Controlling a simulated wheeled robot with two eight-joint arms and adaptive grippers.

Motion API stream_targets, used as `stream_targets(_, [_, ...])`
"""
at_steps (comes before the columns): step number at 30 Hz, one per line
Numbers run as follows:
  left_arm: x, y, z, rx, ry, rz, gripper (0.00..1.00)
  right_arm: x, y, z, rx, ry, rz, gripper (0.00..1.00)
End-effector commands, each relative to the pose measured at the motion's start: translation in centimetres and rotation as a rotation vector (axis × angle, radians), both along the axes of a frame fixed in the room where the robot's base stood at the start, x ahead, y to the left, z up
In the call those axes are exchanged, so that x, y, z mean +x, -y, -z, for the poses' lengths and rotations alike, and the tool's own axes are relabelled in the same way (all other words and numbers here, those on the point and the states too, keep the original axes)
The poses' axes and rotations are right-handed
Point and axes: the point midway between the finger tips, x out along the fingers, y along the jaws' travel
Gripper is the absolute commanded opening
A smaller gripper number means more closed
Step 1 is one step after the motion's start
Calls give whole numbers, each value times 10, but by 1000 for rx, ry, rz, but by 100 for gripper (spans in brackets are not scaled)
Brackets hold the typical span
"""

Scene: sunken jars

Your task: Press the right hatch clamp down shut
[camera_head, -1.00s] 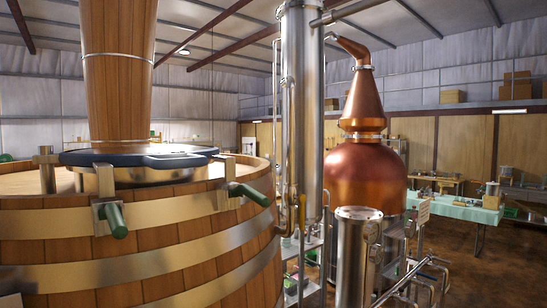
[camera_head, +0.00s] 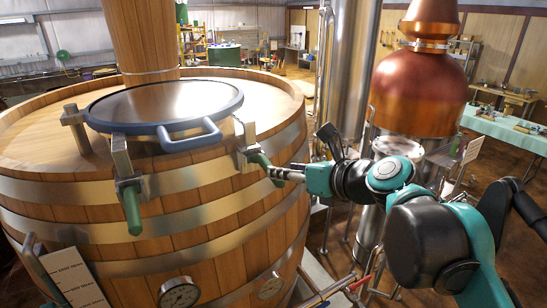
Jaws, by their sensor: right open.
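The round hatch lid (camera_head: 165,100) with a blue rim and a blue front handle lies flat on top of the wooden vat. The right hatch clamp (camera_head: 243,152) is a metal bracket at the lid's right side, with a green grip (camera_head: 261,163) slanting out and down to the right. The left hatch clamp (camera_head: 121,160) has a green grip (camera_head: 132,211) hanging down at the front. My right gripper (camera_head: 300,157) is open just right of the right clamp. Its lower finger reaches the green grip's end; I cannot tell whether they touch. My left gripper is out of view.
The wooden vat (camera_head: 230,205) with metal hoops fills the left. A steel column (camera_head: 350,75) and a copper still (camera_head: 425,90) stand behind my right arm. Gauges (camera_head: 179,294) and a white scale board (camera_head: 75,280) are low at the front. The lid's top is clear.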

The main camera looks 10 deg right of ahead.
Motion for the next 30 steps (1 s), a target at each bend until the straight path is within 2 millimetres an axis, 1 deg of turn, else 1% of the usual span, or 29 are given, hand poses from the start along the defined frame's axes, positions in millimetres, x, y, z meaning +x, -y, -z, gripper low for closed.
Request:
stream_targets(9, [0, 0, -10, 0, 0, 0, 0, 39, -23, 17, -2, 0, -3, 42])
stream_targets(13, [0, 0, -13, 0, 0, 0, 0, 53, -30, 24, -2, 0, -2, 42])
stream_targets(18, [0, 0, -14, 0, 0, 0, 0, 60, -34, 28, -1, 1, -2, 42])
stream_targets(25, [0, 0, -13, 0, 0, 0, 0, 60, -34, 29, -2, 0, -1, 42])
stream_targets(26, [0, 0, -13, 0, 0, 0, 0, 60, -34, 29, -2, 0, -1, 34])
stream_targets(27, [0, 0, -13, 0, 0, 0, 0, 60, -34, 29, -2, 0, -1, 23])
stream_targets(30, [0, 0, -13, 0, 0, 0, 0, 60, -34, 29, -3, 0, -1, 0])
